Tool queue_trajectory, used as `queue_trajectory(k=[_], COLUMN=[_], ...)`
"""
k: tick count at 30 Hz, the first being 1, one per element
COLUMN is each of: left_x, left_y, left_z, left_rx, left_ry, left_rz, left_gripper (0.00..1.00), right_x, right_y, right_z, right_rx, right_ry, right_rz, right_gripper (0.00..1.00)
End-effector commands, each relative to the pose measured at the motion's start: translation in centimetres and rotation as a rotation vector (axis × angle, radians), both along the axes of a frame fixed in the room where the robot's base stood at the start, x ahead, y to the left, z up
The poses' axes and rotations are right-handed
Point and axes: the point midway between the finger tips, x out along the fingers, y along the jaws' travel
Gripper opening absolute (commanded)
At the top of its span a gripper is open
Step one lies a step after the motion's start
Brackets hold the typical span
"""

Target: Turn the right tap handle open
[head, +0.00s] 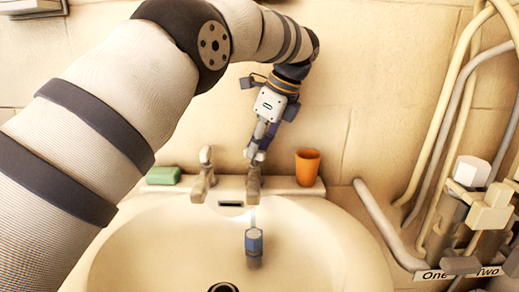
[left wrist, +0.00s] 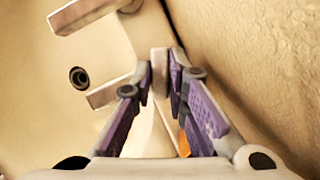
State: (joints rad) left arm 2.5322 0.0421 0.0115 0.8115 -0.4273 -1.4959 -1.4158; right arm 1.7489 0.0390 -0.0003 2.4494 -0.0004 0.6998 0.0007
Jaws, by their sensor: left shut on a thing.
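The right tap (head: 254,184) stands at the back rim of the basin (head: 120,255). My left gripper (head: 256,153) reaches down onto its top from above. In the left wrist view the purple-padded fingers (left wrist: 160,82) are closed on the right tap's handle (left wrist: 159,65), with a pad on each side. The fingers hide much of the handle in the head view. The left tap (head: 203,178) stands to the left, its handle free. A pale streak (head: 252,216) shows below the right tap's spout; I cannot tell for certain whether it is water. My right gripper is not in view.
A green soap bar (head: 163,175) lies left of the taps. An orange cup (head: 307,167) stands close on the right. A blue-grey block-like thing (head: 254,243) shows in the basin above the drain (head: 223,288). Pipes (head: 448,120) and pale blocks crowd the right side.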

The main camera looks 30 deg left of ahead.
Motion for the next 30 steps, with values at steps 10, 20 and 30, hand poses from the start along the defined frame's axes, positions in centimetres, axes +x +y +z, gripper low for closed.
queue_trajectory(k=[10, 20, 30], left_x=[0.2, 0.2, 0.1], left_y=[0.1, 0.1, 0.1], left_z=[-0.4, -0.1, 0.0], left_rx=[0.001, 0.001, 0.000], left_ry=[0.002, 0.000, 0.002], left_rz=[0.209, 0.290, 0.298], left_gripper=[0.00, 0.00, 0.00], right_x=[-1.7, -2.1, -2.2], right_y=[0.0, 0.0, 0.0], right_z=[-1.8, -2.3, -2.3], right_rx=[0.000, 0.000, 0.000], right_ry=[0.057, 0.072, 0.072], right_rz=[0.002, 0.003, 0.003], right_gripper=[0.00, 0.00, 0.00])
